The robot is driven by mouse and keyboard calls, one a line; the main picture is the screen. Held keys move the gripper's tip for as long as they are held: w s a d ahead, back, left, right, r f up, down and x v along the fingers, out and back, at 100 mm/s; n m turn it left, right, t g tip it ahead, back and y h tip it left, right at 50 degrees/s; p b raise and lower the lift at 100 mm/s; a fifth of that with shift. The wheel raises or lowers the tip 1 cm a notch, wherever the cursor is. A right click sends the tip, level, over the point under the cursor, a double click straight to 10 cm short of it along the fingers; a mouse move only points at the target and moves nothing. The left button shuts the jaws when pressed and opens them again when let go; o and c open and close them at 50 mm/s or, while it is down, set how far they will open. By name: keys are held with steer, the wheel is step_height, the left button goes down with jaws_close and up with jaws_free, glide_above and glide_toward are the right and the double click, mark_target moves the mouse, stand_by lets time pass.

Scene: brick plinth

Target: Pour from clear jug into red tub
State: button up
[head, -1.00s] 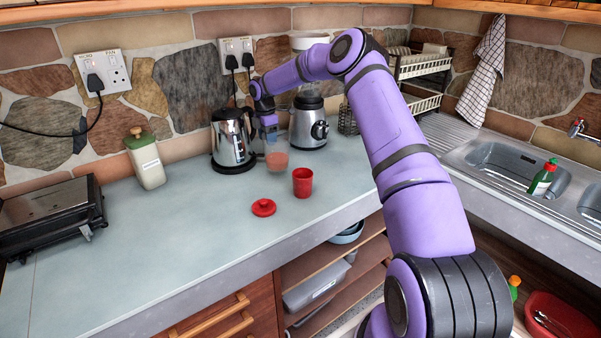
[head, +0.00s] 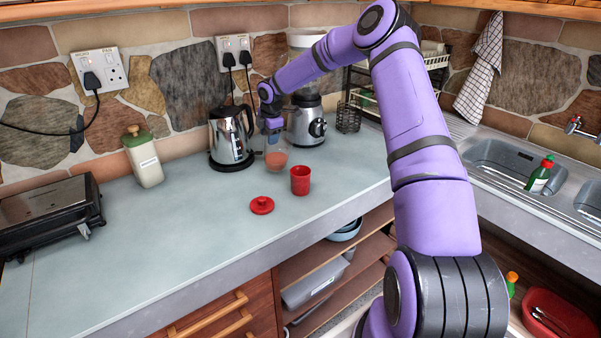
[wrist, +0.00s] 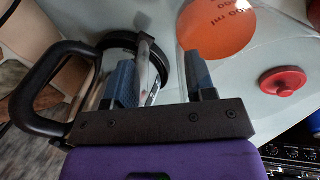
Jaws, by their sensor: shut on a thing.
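The clear jug (head: 275,158) holds orange-red contents and appears upright at the counter, beside the kettle. My gripper (head: 272,131) is at the jug's upper back left. In the wrist view, my gripper (wrist: 163,80) is shut on the jug, with a pale, narrow strip, seemingly its handle, between the blue fingers. The jug's orange contents (wrist: 215,25) and printed ml marks show there too. I cannot tell whether the jug's base touches the counter. The red tub (head: 300,180) stands upright just in front and right of the jug; its inside is barely visible.
A red lid (head: 262,205) lies left of the tub. A steel kettle (head: 230,138) stands close left of my gripper; its black handle (wrist: 30,95) is near in the wrist view. A blender (head: 307,122) stands behind right.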

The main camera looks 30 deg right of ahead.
mark_target(275, 150)
steer(key=shift+s+r+t, duration=0.35)
steer(key=shift+s+t, duration=0.25)
steer(key=shift+s, duration=0.05)
steer(key=shift+s+r+t, duration=0.35)
steer(key=shift+s+t, duration=0.25)
steer(key=shift+s+r+t+p, duration=1.5)
steer(key=shift+s+r+t, duration=0.6)
steer(key=shift+t, duration=0.3)
steer(key=shift+s, duration=0.1)
steer(key=shift+s+d+f+t+p, duration=0.1)
steer(key=shift+s+t+p, duration=0.5)
steer(key=shift+p, duration=0.4)
steer(key=shift+s+r+t+p, duration=0.2)
steer(key=shift+s+t+p, duration=0.1)
steer(key=shift+t+p, duration=0.4)
